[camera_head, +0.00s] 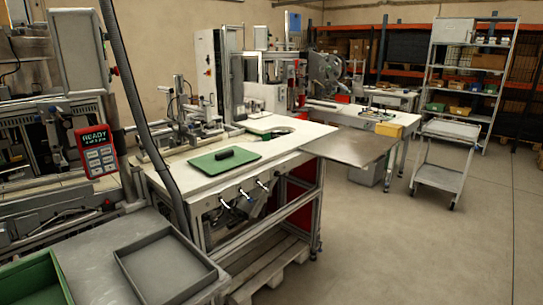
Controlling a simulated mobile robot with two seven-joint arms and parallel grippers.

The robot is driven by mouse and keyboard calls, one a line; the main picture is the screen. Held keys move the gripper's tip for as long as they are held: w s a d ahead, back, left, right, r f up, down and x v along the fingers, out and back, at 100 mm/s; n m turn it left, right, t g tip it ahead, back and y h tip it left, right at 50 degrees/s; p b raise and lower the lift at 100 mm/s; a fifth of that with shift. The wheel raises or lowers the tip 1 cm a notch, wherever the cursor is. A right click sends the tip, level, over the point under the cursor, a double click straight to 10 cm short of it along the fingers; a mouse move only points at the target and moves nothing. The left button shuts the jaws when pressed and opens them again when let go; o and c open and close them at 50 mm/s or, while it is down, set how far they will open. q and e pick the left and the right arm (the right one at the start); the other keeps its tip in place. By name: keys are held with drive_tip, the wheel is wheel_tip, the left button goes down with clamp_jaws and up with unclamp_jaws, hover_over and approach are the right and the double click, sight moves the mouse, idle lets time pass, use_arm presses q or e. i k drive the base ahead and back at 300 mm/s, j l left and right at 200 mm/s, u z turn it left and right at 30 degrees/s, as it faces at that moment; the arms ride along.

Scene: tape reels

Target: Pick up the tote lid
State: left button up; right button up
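A flat green panel (208,164) with a short black bar (229,153) on top lies on the white worktable; it looks like the tote lid. A green open-topped tote (60,262), cut off by the frame, stands at the bottom left on a grey metal surface. Neither of my grippers is in view, and nothing touches the green panel.
A shallow grey tray (205,285) sits beside the tote. The white worktable (180,178) carries machinery at its back, and a bare metal plate (350,146) extends at its right. A cart (441,172) and shelving (466,62) stand at the right. The floor (400,250) in front is clear.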

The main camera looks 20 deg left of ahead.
sight(218, 162)
drive_tip(key=i+l+z, duration=0.3)
drive_tip(key=i, duration=0.25)
drive_tip(key=i+z, duration=0.3)
drive_tip(key=i, duration=0.25)
drive_tip(key=i+u, duration=0.45)
drive_tip(key=i+l+u, duration=0.15)
drive_tip(key=i+u, duration=0.65)
drive_tip(key=i+l+u, duration=0.15)
drive_tip(key=u, duration=0.25)
drive_tip(key=i+l+u, duration=0.2)
drive_tip(key=u, duration=0.15)
drive_tip(key=i, duration=0.1)
